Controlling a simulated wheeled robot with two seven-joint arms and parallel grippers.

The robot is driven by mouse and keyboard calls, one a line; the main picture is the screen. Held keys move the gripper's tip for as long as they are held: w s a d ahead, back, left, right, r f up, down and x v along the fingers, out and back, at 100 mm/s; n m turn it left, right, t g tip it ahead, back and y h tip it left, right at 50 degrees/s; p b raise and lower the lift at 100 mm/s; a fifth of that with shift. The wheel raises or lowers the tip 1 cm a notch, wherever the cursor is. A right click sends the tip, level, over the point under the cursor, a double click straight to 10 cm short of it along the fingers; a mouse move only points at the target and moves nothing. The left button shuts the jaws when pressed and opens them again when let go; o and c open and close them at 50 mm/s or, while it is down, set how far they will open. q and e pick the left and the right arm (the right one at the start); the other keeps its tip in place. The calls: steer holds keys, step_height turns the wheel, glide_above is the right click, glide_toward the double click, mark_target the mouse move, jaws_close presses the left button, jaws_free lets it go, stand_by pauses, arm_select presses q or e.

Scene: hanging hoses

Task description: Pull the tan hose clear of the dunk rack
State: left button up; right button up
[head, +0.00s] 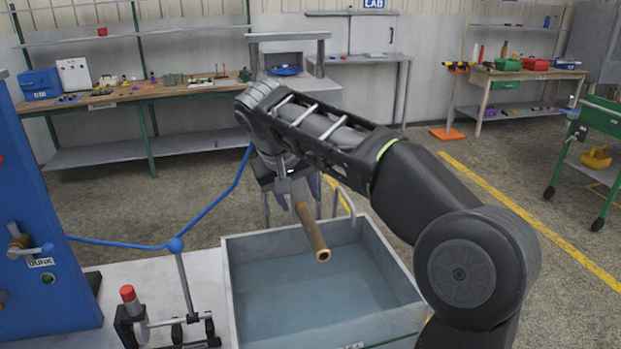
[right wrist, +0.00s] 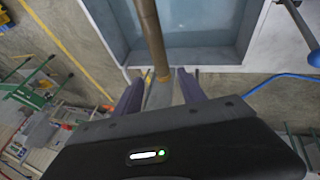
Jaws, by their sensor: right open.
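The tan hose (head: 312,232) slants over the water tank in the head view, its open end toward me. Its upper part is hidden by my right gripper (head: 297,190). A grey bent tube frame (head: 343,192), perhaps part of the dunk rack, stands at the tank's far edge. My left gripper is not in view.
The grey-walled water tank (head: 228,290) lies below the hose. A blue panel marked DUNK (head: 45,190) stands at left, with a blue hose (head: 215,207) and a red-topped fixture (head: 130,305) beside the tank.

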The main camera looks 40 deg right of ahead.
mark_target(305, 213)
steer(key=shift+x, duration=3.8)
jaws_close()
